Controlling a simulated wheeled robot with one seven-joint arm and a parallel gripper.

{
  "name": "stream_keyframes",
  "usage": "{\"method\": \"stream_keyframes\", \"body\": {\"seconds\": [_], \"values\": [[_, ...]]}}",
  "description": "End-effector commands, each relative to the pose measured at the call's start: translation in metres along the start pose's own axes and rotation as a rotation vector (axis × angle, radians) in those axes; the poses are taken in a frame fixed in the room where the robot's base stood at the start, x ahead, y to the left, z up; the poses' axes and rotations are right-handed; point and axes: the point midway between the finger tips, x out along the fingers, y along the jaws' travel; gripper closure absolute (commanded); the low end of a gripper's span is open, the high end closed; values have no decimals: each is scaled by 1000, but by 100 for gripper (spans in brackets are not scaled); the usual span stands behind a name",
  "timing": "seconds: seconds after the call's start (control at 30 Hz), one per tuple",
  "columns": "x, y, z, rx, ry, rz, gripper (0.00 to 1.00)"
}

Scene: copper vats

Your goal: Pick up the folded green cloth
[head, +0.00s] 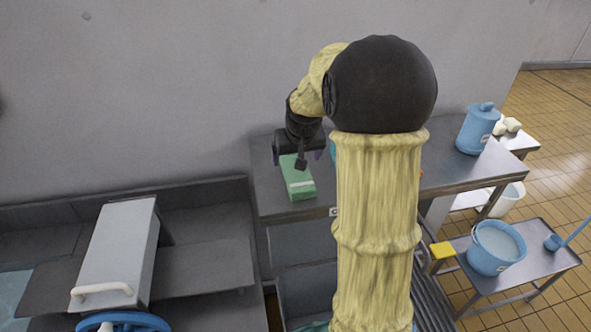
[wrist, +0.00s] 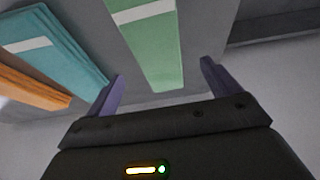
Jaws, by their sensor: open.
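The folded green cloth (head: 298,178) lies on the metal table (head: 268,193), near its left end, and has a pale stripe across it. In the wrist view the green cloth (wrist: 155,55) shows ahead, between the lines of the two fingers. My gripper (head: 298,155) is over the far end of the cloth in the head view. In the wrist view my gripper (wrist: 160,85) has its two purple fingers spread, with nothing between them. I cannot tell the exact height of the fingers above the cloth.
A folded teal cloth (wrist: 55,50) and an orange cloth (wrist: 30,88) lie beside the green one. A blue lidded container (head: 477,130) stands at the table's right end. A wall (head: 180,80) rises behind. A cart (head: 535,262) with a blue bucket (head: 490,262) stands at right.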

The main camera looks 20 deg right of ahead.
Motion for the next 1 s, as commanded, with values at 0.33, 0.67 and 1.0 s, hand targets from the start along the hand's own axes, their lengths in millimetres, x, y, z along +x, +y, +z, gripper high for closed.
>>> {"method": "stream_keyframes", "body": {"seconds": [0.33, 0.67, 1.0], "values": [[41, 1, 1, 0, -3, 0, 11], [45, 1, 1, 0, -1, 0, 11], [44, 1, 1, 0, -1, 0, 27]]}}
